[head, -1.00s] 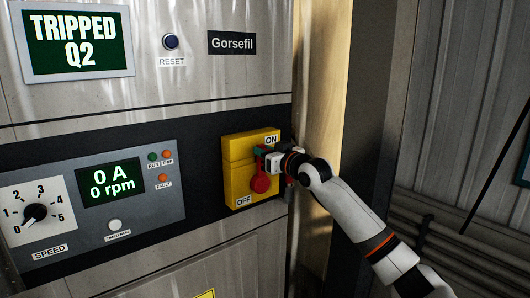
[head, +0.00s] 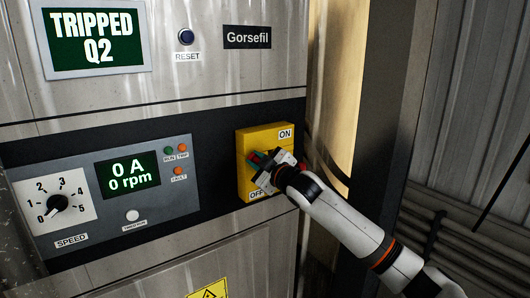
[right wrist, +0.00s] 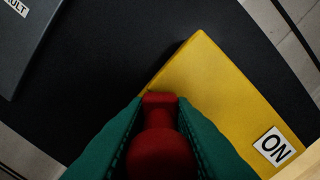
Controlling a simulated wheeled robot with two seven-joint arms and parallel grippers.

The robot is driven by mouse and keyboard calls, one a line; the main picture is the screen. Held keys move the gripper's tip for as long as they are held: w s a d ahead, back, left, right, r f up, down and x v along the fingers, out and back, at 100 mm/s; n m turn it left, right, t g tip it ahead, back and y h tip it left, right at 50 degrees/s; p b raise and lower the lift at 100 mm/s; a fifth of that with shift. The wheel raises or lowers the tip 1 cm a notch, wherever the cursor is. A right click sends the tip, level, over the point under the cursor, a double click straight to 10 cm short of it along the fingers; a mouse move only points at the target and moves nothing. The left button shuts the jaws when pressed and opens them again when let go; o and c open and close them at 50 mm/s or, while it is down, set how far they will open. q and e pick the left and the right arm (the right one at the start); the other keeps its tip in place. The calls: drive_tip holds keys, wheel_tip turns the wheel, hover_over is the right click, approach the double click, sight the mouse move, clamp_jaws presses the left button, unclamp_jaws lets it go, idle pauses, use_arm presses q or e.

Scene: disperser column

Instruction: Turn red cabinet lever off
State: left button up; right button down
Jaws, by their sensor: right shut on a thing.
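The yellow switch box (head: 248,142) is on the cabinet's dark band, with ON at its upper right and OFF at its bottom. My right gripper (head: 262,166) is in front of the box and hides most of the red lever in the head view. In the right wrist view, the gripper's green finger pads (right wrist: 160,145) are shut on the red lever (right wrist: 158,125), one on each side. The yellow box (right wrist: 215,95) lies behind them. The lever's exact angle is hard to tell. My left gripper is not in view.
Left of the box is a panel with a speed knob (head: 57,203) and a display (head: 127,175) reading 0 A, 0 rpm. Pipes (head: 430,235) run along the right wall.

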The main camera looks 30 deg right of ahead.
drive_tip(key=a+f+n, duration=0.1)
drive_tip(key=n, duration=0.1)
drive_tip(key=a+f+n, duration=0.1)
drive_tip(key=f, duration=0.1)
drive_tip(key=a+f+n, duration=0.1)
drive_tip(key=n, duration=0.1)
drive_tip(key=shift+s+f+n, duration=0.1)
drive_tip(key=shift+f+n, duration=0.15)
drive_tip(key=shift+n, duration=0.05)
drive_tip(key=shift+a+f+n, duration=0.15)
drive_tip(key=shift+f+n, duration=0.4)
drive_tip(key=shift+a+f+n, duration=0.15)
drive_tip(key=shift+f+n, duration=0.35)
drive_tip(key=shift+n, duration=0.05)
drive_tip(key=shift+a+f+n, duration=0.1)
drive_tip(key=shift+f+n, duration=0.85)
drive_tip(key=shift+n, duration=0.05)
drive_tip(key=c, duration=1.3)
unclamp_jaws()
drive_tip(key=shift+o, duration=0.2)
drive_tip(key=shift+s+b, duration=0.15)
drive_tip(key=shift+b, duration=0.15)
